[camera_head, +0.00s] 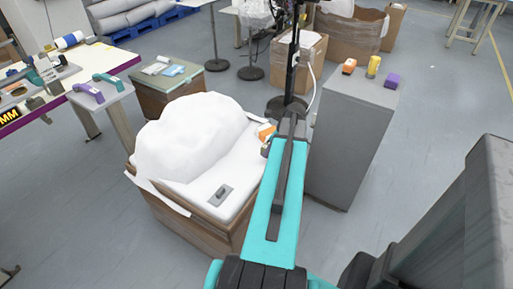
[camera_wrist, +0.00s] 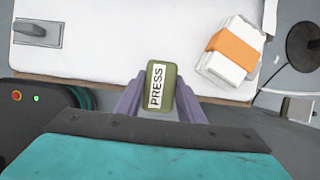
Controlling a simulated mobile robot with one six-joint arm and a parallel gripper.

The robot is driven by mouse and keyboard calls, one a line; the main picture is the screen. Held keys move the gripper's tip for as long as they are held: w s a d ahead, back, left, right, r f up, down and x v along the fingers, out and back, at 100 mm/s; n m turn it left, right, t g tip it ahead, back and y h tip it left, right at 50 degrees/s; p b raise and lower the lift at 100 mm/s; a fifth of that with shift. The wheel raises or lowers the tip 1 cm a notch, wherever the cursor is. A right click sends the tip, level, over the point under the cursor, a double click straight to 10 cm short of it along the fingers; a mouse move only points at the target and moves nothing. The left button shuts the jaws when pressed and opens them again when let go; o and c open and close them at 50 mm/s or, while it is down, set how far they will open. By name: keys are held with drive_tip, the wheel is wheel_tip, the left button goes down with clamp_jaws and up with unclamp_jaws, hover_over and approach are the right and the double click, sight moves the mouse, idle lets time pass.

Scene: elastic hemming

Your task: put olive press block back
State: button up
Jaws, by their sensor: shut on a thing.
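The olive press block (camera_wrist: 157,77), with a white label reading "PRESS", is between the two purple fingers of my gripper (camera_wrist: 160,101) in the wrist view. My gripper is shut on it. The block shows over the front edge of the white surface (camera_wrist: 110,55); its height above that surface is hard to tell. In the head view my turquoise arm hides the block and the fingers.
A white bundle with an orange band (camera_wrist: 230,50) lies right of the block. A grey handled plate (camera_head: 220,195) lies on the white-topped box (camera_head: 195,225) beside a large white heap (camera_head: 190,135). A grey cabinet (camera_head: 350,130) bears orange (camera_head: 349,66), yellow (camera_head: 373,66) and purple (camera_head: 391,81) pieces.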

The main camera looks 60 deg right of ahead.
drive_tip(key=shift+w+d+f, duration=0.1)
drive_tip(key=shift+w+d, duration=0.1)
drive_tip(key=shift+w, duration=1)
drive_tip(key=shift+w+d+f, duration=0.1)
drive_tip(key=shift+w+d, duration=0.05)
drive_tip(key=shift+w, duration=1)
drive_tip(key=shift+w, duration=0.1)
drive_tip(key=shift+w+d, duration=0.1)
drive_tip(key=shift+w, duration=0.15)
drive_tip(key=shift+w+d+f, duration=0.15)
drive_tip(key=shift+w+d, duration=0.05)
drive_tip(key=shift+w, duration=0.9)
drive_tip(key=shift+s+a+f, duration=0.1)
drive_tip(key=shift+f, duration=0.5)
drive_tip(key=shift+f+p, duration=0.7)
drive_tip(key=shift+f, duration=0.25)
drive_tip(key=shift+f, duration=0.15)
drive_tip(key=o, duration=1.1)
